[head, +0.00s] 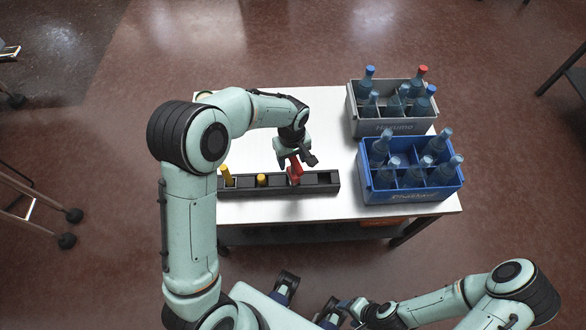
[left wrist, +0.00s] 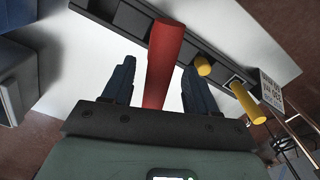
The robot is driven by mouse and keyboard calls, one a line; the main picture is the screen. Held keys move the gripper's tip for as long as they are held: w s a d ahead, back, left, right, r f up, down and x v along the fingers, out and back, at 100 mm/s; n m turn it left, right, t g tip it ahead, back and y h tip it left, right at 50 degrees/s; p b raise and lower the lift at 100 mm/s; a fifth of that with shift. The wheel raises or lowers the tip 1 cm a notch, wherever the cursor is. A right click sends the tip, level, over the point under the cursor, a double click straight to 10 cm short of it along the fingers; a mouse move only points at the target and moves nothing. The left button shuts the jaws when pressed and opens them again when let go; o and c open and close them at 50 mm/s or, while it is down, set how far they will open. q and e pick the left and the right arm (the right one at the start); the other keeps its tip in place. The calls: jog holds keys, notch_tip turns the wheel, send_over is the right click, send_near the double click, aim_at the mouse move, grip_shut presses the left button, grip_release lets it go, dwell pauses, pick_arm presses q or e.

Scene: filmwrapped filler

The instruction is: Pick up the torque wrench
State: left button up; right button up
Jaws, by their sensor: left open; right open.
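A red-handled tool (head: 294,170), which I take for the torque wrench, stands upright in a compartment of the long dark rack (head: 320,188) on the white table. My left gripper (head: 296,158) is over it, open, with its fingers pointing down. In the left wrist view the red handle (left wrist: 165,55) rises between the two open fingers (left wrist: 157,85), with a gap on each side. The tool's lower part is hidden in the rack. My right gripper (head: 308,297) is open and empty near the bottom of the head view, away from the table.
Two yellow handles, one tall (head: 227,176) and one short (head: 262,180), stand in the rack left of the red one. The rack's right-end compartment looks empty. A grey crate (head: 395,127) and a blue crate (head: 415,195) hold bottles at the table's right.

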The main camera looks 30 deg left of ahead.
pick_arm(q)
notch_tip(320, 180, down, 4)
jog(key=shift+d+r, duration=0.15)
jog(key=shift+r, duration=0.1)
jog(key=shift+c, duration=0.3)
jog(key=c, duration=1)
grip_shut()
jog(key=shift+w+r, duration=0.1)
jog(key=shift+r, duration=0.05)
